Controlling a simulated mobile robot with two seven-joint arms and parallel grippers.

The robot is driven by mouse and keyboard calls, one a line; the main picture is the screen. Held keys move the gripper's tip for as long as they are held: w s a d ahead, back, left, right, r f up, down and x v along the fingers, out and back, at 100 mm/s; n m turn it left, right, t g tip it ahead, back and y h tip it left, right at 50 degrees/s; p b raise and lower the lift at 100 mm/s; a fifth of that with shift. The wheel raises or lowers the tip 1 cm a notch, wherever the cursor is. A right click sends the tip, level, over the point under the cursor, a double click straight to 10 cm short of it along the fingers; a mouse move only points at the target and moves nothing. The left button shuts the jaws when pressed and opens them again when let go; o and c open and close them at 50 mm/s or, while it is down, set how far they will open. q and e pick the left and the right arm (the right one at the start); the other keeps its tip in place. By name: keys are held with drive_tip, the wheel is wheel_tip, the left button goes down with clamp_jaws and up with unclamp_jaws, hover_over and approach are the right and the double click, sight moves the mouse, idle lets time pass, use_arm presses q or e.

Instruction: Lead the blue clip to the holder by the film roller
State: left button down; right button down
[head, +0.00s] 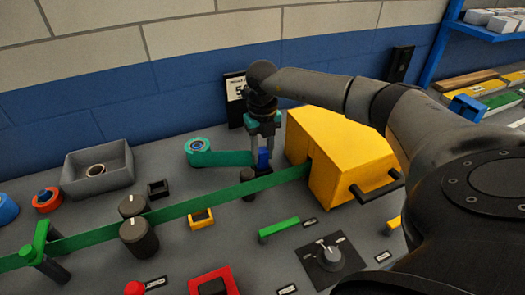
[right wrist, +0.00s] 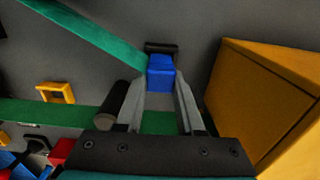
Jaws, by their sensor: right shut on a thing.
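The blue clip (head: 263,158) is at the end of a teal film strip (head: 228,159) that runs left to its roll (head: 198,145). My right gripper (head: 262,150) points down and is shut on the clip, beyond the green belt. In the right wrist view the clip (right wrist: 161,73) sits between the fingertips (right wrist: 159,84), with a dark bar (right wrist: 160,47) just behind it. A dark upright roller (head: 248,188) stands near the belt, left of the gripper. I cannot tell which part is the holder. My left gripper is not in view.
A large yellow box (head: 340,150) stands close right of the gripper, with the green belt (head: 200,212) entering it. A yellow bracket (head: 201,218), a black bracket (head: 158,188), dark knobs (head: 138,238) and a grey bin (head: 97,170) lie left. The wall is behind.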

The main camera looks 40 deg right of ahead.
drive_tip(key=shift+f, duration=0.1)
drive_tip(key=shift+f+b, duration=0.4)
drive_tip(key=shift+f, duration=0.3)
drive_tip(key=shift+c, duration=2.2)
unclamp_jaws()
wheel_tip(320, 180, up, 7)
drive_tip(key=p, duration=0.6)
drive_tip(key=shift+r, duration=0.1)
